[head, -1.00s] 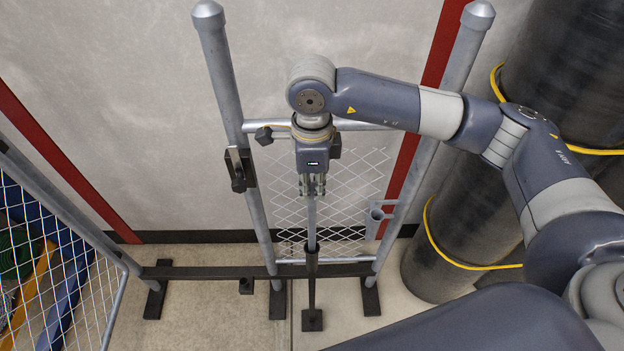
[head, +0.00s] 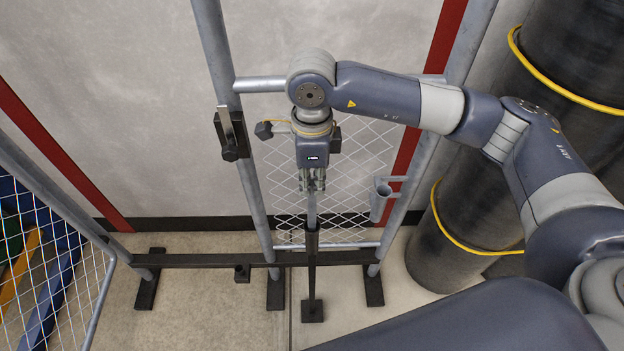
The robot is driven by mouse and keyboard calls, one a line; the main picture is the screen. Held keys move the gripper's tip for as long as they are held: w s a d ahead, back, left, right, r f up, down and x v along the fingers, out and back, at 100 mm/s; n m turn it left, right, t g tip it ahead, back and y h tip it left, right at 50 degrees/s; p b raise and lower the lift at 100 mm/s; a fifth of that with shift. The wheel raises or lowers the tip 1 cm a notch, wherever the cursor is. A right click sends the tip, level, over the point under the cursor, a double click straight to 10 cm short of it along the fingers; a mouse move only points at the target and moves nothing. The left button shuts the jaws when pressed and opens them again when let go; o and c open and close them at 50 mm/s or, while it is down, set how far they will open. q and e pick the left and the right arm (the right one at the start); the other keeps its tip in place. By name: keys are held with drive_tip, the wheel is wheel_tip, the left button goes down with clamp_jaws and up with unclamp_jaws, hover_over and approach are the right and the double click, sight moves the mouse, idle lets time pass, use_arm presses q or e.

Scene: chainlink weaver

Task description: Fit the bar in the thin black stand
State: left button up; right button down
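The thin black stand (head: 311,275) stands upright on the floor on a small square foot, in front of the fence frame. A grey metal bar (head: 311,208) points straight down below my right gripper (head: 312,186). The gripper's fingers are closed around the bar's upper part. The bar's lower end meets the top of the stand and looks to be inside it; how deep it sits is hidden. My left gripper is not in the picture.
A grey fence frame with posts (head: 250,190) and wire mesh (head: 345,180) stands behind. Its black floor beam (head: 205,260) runs behind the stand. A mesh panel (head: 50,270) is at the left. Large black rolls with yellow bands (head: 455,225) stand at the right.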

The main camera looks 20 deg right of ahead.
drive_tip(key=c, duration=1.7)
unclamp_jaws()
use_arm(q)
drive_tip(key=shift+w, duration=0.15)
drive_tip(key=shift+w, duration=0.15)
use_arm(e)
wheel_tip(320, 180, up, 12)
